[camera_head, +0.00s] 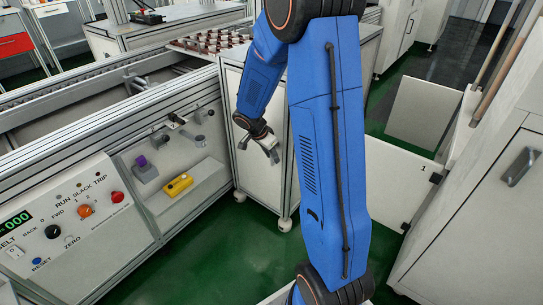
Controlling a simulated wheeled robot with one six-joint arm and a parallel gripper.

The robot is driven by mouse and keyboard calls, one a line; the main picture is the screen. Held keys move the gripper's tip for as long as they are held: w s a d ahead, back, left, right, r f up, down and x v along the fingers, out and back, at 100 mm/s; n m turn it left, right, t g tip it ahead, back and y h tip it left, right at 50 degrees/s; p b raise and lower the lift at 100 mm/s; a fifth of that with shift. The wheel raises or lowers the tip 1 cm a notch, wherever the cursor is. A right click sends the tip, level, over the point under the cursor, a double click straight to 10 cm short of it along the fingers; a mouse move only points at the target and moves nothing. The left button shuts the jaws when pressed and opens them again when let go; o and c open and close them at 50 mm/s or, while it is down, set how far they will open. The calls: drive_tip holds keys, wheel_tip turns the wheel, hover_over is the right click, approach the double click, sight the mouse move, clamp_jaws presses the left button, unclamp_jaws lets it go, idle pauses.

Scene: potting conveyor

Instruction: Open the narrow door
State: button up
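A narrow pale door (262,188) forms the end panel under the bench top, just right of the conveyor's control side. It looks shut, flush with its frame. My gripper (259,149) is in front of the upper part of this door, hanging from my blue arm. Its grey fingers look spread apart with nothing between them. The left finger is close to the door's left edge; whether it touches a handle there cannot be told. My arm covers the area to the right of the door.
The control panel (75,222) and a shelf with a yellow block (179,185) lie left. A pale panel marked 1 (390,185) stands out from the right-hand cabinet (485,210). Green floor (215,255) is clear before the narrow door. A tray (208,41) sits above.

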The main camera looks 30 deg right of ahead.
clamp_jaws()
drive_tip(key=shift+a, duration=0.1)
drive_tip(key=w+a+m+g, duration=0.2)
drive_tip(key=a+m, duration=0.4)
drive_tip(key=a, duration=1)
unclamp_jaws()
